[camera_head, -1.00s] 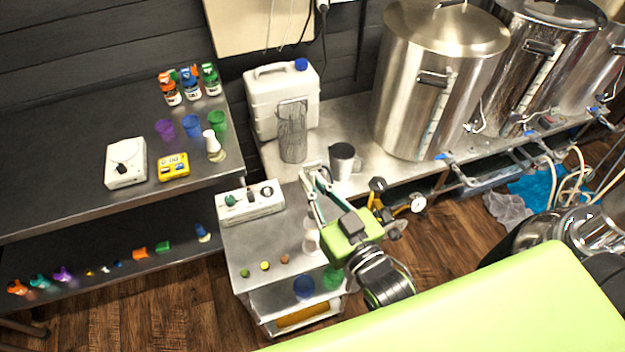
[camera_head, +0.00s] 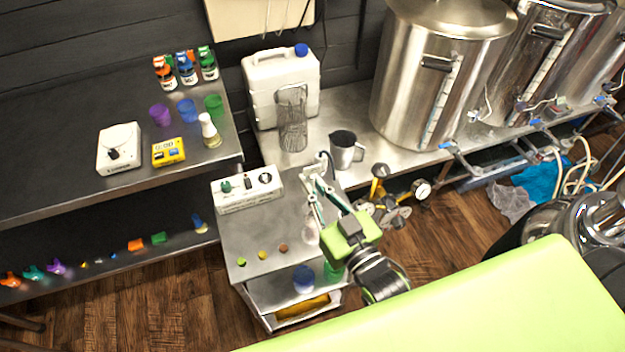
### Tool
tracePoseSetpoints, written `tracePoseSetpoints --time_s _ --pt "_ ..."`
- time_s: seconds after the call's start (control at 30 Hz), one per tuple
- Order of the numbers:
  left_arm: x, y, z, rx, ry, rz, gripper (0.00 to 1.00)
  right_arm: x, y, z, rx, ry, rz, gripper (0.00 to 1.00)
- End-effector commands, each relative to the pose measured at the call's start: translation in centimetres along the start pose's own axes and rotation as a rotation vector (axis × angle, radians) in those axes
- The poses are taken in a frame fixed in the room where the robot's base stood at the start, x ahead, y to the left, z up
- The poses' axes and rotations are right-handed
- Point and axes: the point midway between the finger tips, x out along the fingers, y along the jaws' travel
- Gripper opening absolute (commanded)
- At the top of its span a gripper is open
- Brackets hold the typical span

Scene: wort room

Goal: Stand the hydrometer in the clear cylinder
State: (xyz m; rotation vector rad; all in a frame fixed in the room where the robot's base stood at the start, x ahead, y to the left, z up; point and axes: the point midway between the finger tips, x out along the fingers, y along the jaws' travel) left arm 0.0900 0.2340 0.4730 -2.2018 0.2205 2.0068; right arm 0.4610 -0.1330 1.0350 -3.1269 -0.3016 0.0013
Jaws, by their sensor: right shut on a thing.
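My right gripper (camera_head: 316,182) is over the back right of the small steel cart, fingers pointing up and away from me. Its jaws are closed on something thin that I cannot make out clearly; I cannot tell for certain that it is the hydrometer. A pale, see-through shape (camera_head: 310,232) stands on the cart just left of my gripper's green body, partly hidden by it. It may be the clear cylinder; its rim and contents are not readable. My left gripper is not in view.
A white control box (camera_head: 247,190) sits at the cart's (camera_head: 262,222) back left; several small coloured discs lie at its front. Behind stand a metal jug (camera_head: 345,152), a wire basket (camera_head: 292,125), a white canister (camera_head: 280,85) and a steel kettle (camera_head: 425,90). The cart's middle is clear.

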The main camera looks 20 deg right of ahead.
Motion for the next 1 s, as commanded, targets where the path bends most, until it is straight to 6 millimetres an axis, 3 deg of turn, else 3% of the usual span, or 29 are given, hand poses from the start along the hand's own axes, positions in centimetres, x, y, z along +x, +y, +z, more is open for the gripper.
tracePoseSetpoints --time_s 0.5,1.0 --pt "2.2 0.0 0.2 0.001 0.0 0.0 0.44 0.0 0.0 3.4 0.0 0.001 0.0 0.0" --pt "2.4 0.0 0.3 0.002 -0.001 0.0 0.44 0.0 0.0 3.9 0.0 0.001 0.0 0.0"
